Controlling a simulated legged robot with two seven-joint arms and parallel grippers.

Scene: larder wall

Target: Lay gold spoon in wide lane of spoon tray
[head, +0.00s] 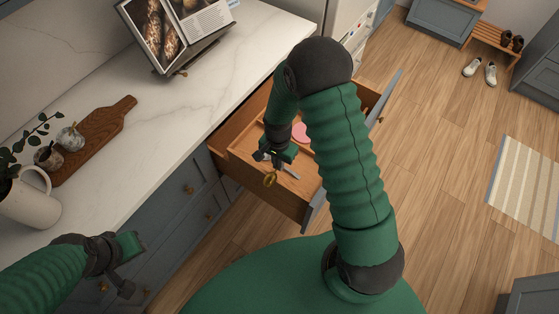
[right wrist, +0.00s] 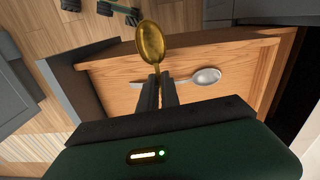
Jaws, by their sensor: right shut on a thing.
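The gold spoon (head: 269,181) hangs from my right gripper (head: 268,158), over the open drawer. In the right wrist view the spoon's bowl (right wrist: 150,42) sticks out past the fingertips (right wrist: 159,88), which are shut on its handle. A silver spoon (right wrist: 207,76) lies on the wood below, its middle hidden behind the fingers. Inner wooden edges (head: 249,127), perhaps of the spoon tray, show in the drawer; my right arm hides part, and I cannot make out the lanes. My left gripper (head: 130,268) is beside the counter front, away from the spoon; its jaw opening is unclear.
The drawer (head: 262,196) stands open, its walls around my right gripper. A pink round thing (head: 300,132) lies inside. The counter (head: 165,135) holds a cookbook stand (head: 182,38), a wooden board (head: 98,140) and a white jug (head: 30,203). The floor at right is mostly clear.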

